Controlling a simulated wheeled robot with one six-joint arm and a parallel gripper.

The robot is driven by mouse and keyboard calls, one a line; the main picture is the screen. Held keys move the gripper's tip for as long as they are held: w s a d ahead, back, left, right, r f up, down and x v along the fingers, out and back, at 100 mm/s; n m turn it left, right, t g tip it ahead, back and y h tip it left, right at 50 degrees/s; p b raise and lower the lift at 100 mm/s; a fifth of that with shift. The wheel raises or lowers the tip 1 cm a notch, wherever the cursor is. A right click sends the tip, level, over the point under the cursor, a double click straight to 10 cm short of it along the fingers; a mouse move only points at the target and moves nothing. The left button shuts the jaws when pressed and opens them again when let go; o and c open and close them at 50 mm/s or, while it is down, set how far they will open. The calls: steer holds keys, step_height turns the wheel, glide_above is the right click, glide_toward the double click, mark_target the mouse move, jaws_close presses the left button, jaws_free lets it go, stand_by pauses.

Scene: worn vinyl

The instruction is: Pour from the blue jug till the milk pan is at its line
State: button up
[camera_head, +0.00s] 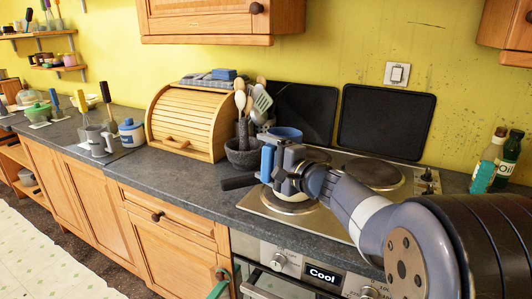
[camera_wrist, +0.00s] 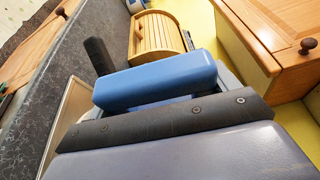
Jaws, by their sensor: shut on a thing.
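The blue jug (camera_head: 285,132) is in my gripper (camera_head: 272,160), above the hob in the head view. Its rim looks about level, and most of its body is hidden behind my gripper. The milk pan (camera_head: 288,191) is pale and sits on the front left of the hob, mostly hidden below the jug and gripper. Its dark handle points left and also shows in the wrist view (camera_wrist: 100,55). The pan's line, its contents and any stream cannot be seen.
The hob (camera_head: 258,205) has a bare rear plate (camera_head: 374,173). A mortar with utensils (camera_head: 243,152) stands close left of the jug. The wooden bread bin (camera_head: 190,122) is further left. Bottles (camera_head: 490,160) stand at the right.

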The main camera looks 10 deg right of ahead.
steer(key=shift+s+a+r+m+g+p, duration=0.15)
steer(key=shift+r+m+p, duration=0.4)
steer(key=shift+p, duration=1.2)
steer(key=shift+s+r+m+g+p, duration=0.15)
steer(key=shift+r+m+p, duration=0.4)
steer(key=shift+p, duration=1.15)
steer(key=shift+r+p, duration=0.3)
steer(key=shift+p, duration=0.05)
steer(key=shift+r+m+g+p, duration=0.15)
steer(key=shift+m+g+p, duration=0.45)
steer(key=shift+m+p, duration=0.55)
